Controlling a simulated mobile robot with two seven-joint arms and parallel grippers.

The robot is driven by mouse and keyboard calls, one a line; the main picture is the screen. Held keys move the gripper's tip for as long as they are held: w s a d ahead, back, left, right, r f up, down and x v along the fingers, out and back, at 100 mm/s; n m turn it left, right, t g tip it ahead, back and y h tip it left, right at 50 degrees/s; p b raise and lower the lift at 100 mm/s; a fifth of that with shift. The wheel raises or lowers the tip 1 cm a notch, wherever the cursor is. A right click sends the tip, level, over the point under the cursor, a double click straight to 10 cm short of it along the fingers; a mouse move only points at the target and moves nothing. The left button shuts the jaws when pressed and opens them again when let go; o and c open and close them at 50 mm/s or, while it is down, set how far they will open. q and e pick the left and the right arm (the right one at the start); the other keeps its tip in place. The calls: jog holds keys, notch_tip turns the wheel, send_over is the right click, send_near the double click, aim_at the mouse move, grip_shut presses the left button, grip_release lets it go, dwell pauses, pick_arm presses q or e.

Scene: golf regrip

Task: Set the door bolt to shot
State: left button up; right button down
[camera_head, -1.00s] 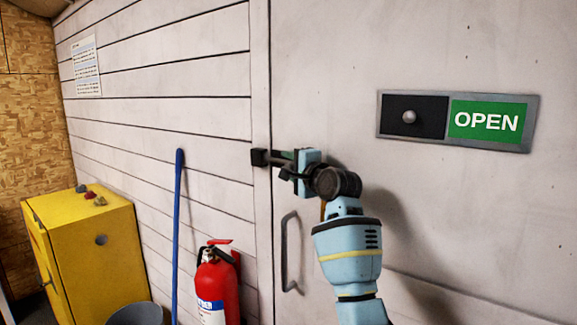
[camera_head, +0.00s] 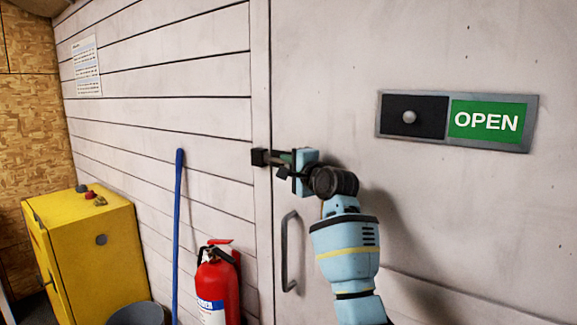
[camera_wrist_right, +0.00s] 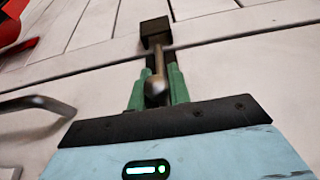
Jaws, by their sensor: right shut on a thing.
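The door bolt has a grey rod with a knob (camera_wrist_right: 155,92). It lies level across the gap between the door (camera_head: 330,80) and the frame. A black keeper block (camera_head: 259,157) sits on the frame side and also shows in the wrist view (camera_wrist_right: 155,30). The rod runs up to the keeper; I cannot tell how far it goes inside. My right gripper (camera_head: 284,160) is shut on the bolt, its green fingers (camera_wrist_right: 158,88) on either side of the knob. The fingers partly hide the bolt. My left gripper is not in view.
A door handle (camera_head: 284,252) is below my gripper. A sliding sign reading OPEN (camera_head: 486,121) is at right. A red extinguisher (camera_head: 219,280), blue pole (camera_head: 177,235) and yellow cabinet (camera_head: 92,250) stand at left. The door face above the bolt is clear.

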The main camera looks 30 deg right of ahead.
aim_at(268, 159)
jog(key=w, duration=0.1)
jog(key=w+a, duration=0.1)
jog(key=w, duration=0.2)
jog(key=shift+a, duration=0.4)
jog(key=shift+r, duration=0.1)
jog(key=c, duration=1.7)
grip_release()
jog(key=o, duration=0.3)
jog(key=shift+w+a, duration=0.1)
jog(key=shift+w, duration=0.1)
jog(key=shift+s, duration=0.1)
jog(key=shift+s, duration=3.85)
